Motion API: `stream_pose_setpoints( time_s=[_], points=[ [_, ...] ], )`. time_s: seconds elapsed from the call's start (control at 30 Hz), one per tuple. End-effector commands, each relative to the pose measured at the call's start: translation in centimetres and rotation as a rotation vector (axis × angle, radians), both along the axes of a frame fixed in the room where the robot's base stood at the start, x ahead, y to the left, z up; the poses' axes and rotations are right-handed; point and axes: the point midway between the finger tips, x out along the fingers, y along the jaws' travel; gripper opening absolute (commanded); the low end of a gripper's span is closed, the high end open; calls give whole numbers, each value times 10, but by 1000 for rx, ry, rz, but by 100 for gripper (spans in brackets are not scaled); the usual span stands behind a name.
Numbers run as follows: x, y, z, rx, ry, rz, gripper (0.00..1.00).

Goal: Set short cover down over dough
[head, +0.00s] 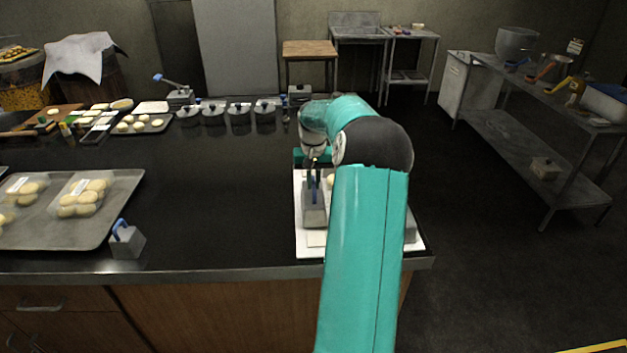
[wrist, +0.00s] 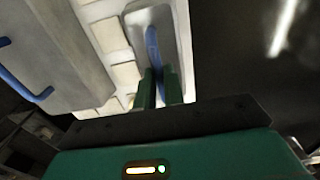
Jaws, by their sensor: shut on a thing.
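My gripper (head: 315,165) is shut on the blue handle of a grey cover (head: 314,208), which I take as the short cover. In the wrist view the green fingers (wrist: 160,88) pinch this handle (wrist: 153,48), and the grey cover (wrist: 183,30) lies around it. The cover is at the left part of a white board (head: 310,240). Pale dough (head: 330,181) shows beside it, and flat pale squares (wrist: 108,37) show in the wrist view. I cannot tell whether the cover touches the board or what is under it. My arm hides much of the board.
A larger grey cover (wrist: 45,65) with a blue handle is near the held one. A small grey block with a blue handle (head: 127,242) stands on the counter by a tray (head: 110,220) of bagged buns. Several lidded pots (head: 239,113) line the back. The middle counter is clear.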

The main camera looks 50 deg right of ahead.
Motion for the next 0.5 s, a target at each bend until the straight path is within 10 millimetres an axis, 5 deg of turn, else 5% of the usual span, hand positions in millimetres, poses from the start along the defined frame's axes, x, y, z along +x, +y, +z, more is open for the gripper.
stream_pose_setpoints(
  time_s=[0.5],
  points=[
    [0, 0, -7, 0, 0, 1, 0]
  ],
)
